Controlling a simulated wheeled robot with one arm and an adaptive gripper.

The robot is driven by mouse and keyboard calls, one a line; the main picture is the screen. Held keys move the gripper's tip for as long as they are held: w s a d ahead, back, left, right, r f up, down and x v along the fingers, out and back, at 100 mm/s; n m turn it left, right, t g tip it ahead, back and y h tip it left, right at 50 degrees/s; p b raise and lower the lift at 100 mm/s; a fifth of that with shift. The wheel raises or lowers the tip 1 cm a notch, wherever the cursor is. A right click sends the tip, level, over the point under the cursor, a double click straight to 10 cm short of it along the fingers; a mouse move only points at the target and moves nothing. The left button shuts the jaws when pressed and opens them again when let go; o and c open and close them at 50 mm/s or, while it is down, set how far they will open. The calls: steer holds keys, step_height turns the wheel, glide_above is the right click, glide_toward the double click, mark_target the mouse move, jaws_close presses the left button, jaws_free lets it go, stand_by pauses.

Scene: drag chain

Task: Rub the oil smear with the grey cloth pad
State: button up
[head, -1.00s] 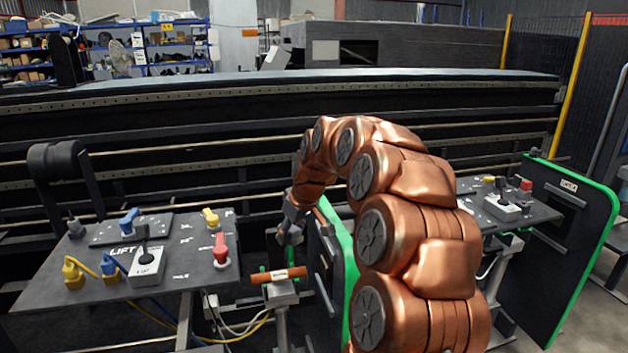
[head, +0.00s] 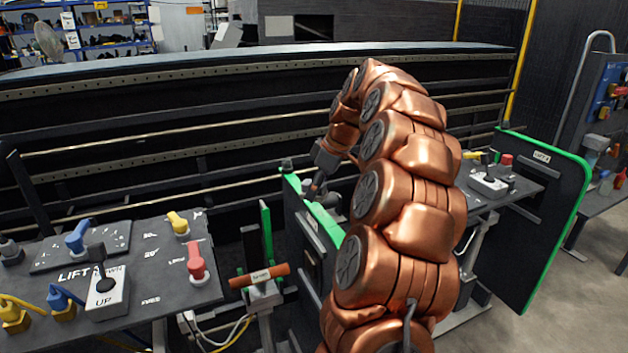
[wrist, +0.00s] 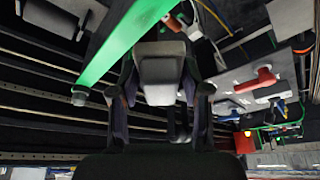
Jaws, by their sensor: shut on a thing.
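My gripper (head: 318,190) is at the near green-edged panel (head: 328,222) in the head view, partly hidden behind my own arm. In the wrist view my gripper (wrist: 160,92) has its two dark fingers on either side of a pale grey block, which looks like the grey cloth pad (wrist: 162,72). The pad is held between the fingers, beside the green edge (wrist: 125,40) in the picture. I cannot tell whether it touches the panel. I cannot make out the oil smear in either view.
A control table (head: 140,300) with a lever box (head: 107,292) and coloured plugs stands at the left. A second control table (head: 510,180) and green-edged panel (head: 560,220) stand at the right. A long dark machine fills the back.

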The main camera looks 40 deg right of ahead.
mark_target(316, 216)
step_height(316, 216, down, 5)
steer(key=shift+f, duration=0.35)
steer(key=shift+s+d+p, duration=0.2)
steer(key=shift+d+p, duration=0.15)
steer(key=shift+d, duration=0.3)
steer(key=shift+s+d+p, duration=0.25)
steer(key=shift+d+p, duration=0.1)
steer(key=shift+d, duration=0.25)
steer(key=shift+s+d+p, duration=0.2)
steer(key=shift+d+p, duration=0.15)
steer(key=shift+d, duration=0.3)
steer(key=shift+c, duration=0.4)
steer(key=shift+s+r+p, duration=0.1)
steer(key=shift+p, duration=0.3)
steer(key=shift+a+f, duration=0.1)
steer(key=shift+f, duration=0.1)
steer(key=shift+w+a+f+b, duration=0.1)
steer(key=shift+w+a+b, duration=0.15)
steer(key=shift+a+b, duration=0.3)
steer(key=shift+w+a+r+b, duration=0.1)
steer(key=shift+w+a+b, duration=0.15)
steer(key=shift+a, duration=0.4)
steer(key=shift+w+a+f+b, duration=0.1)
steer(key=shift+w+a+b, duration=0.1)
steer(key=shift+a+b, duration=0.35)
steer(key=shift+w+a+r, duration=0.1)
steer(key=shift+a+r, duration=0.05)
steer(key=shift+r, duration=0.1)
steer(key=shift+r+p, duration=0.5)
steer(key=shift+r, duration=3.45)
